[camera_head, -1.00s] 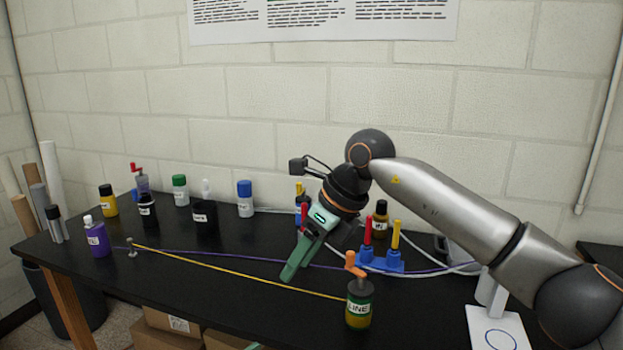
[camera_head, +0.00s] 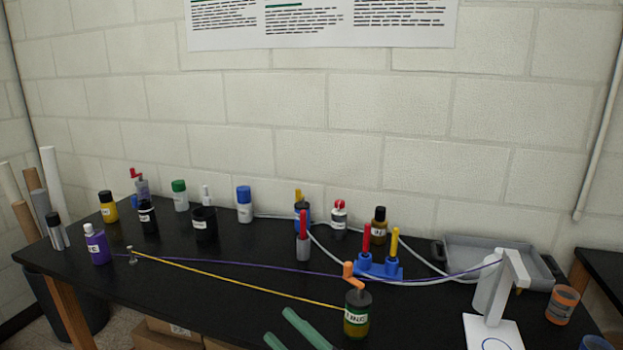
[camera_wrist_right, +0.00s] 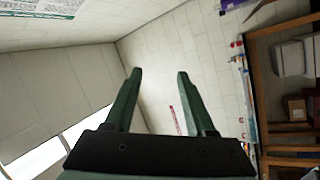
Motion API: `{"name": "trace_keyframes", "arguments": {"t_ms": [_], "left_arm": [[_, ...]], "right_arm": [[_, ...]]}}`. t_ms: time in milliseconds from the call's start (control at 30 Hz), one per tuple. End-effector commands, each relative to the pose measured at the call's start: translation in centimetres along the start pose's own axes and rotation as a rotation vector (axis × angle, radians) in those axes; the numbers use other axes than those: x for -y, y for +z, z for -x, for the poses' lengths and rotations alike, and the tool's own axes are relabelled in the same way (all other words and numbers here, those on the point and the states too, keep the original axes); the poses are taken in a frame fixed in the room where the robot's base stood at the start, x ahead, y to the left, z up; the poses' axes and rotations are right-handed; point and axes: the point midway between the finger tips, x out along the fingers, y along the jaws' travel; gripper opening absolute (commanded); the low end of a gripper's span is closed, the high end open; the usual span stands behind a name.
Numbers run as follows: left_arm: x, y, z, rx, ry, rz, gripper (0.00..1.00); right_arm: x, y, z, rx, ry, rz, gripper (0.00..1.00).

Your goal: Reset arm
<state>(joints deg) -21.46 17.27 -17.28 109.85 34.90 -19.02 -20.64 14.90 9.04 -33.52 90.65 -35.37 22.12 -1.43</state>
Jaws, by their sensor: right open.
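My right gripper (camera_head: 277,323) shows only as two green fingers at the bottom edge of the head view. It is in front of the black table, left of the LINE bottle (camera_head: 356,315). In the right wrist view its two fingers (camera_wrist_right: 160,72) stand apart with nothing between them. Beyond them are the walls, tilted in the picture. The rest of the right arm is out of the head view. My left gripper is in neither view.
The black table (camera_head: 190,298) carries several bottles along its back. A yellow cord (camera_head: 240,282) runs from a small post to the LINE bottle. A blue holder (camera_head: 380,268) with red and yellow sticks, a white stand (camera_head: 490,333) and a grey tray (camera_head: 500,250) are to the right.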

Motion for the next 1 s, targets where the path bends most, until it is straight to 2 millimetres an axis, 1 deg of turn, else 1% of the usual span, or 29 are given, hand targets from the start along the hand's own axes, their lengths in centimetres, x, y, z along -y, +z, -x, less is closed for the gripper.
{"name": "trace_keyframes", "arguments": {"t_ms": [33, 67, 100, 167, 200, 267, 300, 367, 400, 467, 500, 600, 700, 800, 1000], "left_arm": [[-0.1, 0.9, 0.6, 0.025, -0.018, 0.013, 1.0], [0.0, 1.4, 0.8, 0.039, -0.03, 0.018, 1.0], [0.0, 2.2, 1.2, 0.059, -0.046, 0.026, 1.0], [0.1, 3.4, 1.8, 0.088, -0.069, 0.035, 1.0], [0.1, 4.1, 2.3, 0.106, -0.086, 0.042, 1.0], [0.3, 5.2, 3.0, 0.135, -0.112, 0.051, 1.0], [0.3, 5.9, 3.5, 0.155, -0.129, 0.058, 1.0], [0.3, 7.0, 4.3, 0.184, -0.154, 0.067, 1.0], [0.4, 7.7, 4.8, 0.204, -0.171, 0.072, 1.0], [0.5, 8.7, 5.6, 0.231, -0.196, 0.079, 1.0], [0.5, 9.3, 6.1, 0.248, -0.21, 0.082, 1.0], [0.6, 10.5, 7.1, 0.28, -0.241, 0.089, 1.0], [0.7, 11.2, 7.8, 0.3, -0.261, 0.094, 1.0], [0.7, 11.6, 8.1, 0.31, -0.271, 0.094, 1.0], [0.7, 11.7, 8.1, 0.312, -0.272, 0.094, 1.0]], "right_arm": [[0.7, 1.6, 2.1, 0.103, 0.026, -0.094, 0.55], [1.1, 2.6, 3.4, 0.166, 0.04, -0.147, 0.55], [1.8, 3.9, 5.3, 0.249, 0.058, -0.217, 0.55], [3.0, 5.7, 8.4, 0.375, 0.082, -0.319, 0.55], [3.9, 6.7, 10.6, 0.459, 0.094, -0.387, 0.55], [5.5, 7.9, 14.2, 0.586, 0.111, -0.487, 0.55], [6.7, 8.5, 16.8, 0.671, 0.118, -0.552, 0.55], [8.5, 9.0, 20.7, 0.798, 0.128, -0.649, 0.55], [9.7, 9.1, 23.4, 0.88, 0.132, -0.711, 0.55], [11.4, 8.8, 27.1, 0.994, 0.137, -0.795, 0.55], [12.4, 8.4, 29.4, 1.061, 0.138, -0.846, 0.55], [14.4, 7.2, 34.0, 1.198, 0.138, -0.946, 0.55], [15.7, 6.2, 36.9, 1.285, 0.135, -1.008, 0.55], [16.2, 5.6, 38.3, 1.326, 0.133, -1.039, 0.55], [16.4, 5.5, 38.5, 1.334, 0.132, -1.044, 0.55]]}}
